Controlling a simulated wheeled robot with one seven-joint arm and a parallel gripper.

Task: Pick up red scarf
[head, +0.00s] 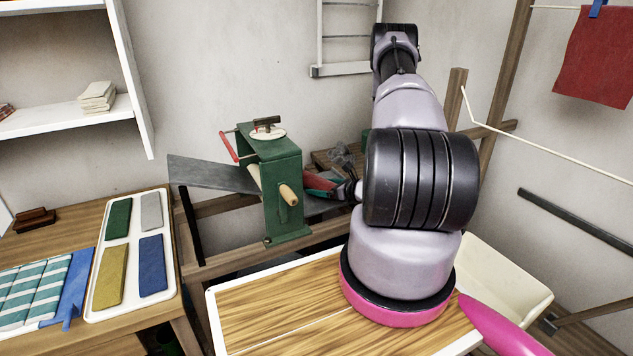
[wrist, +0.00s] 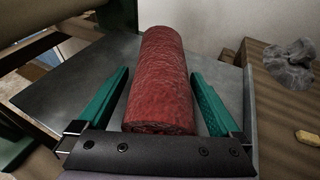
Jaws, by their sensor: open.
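A rolled red cloth, the red scarf by its look, lies on a grey metal board. In the wrist view the red scarf (wrist: 160,85) runs lengthwise between the two green fingers of my gripper (wrist: 160,76). The fingers are open, one on each side, with a gap visible on both sides near the tips. In the head view the red scarf (head: 318,182) shows just right of the green mangle, partly hidden by my gripper (head: 335,190). My arm hides much of the area behind it.
The green mangle (head: 283,190) with its red lever stands close left of my gripper. A red cloth (head: 597,58) hangs from a line at upper right. A tray (head: 132,228) of coloured folded cloths is at left. A grey crumpled thing (wrist: 288,65) lies on wood at right.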

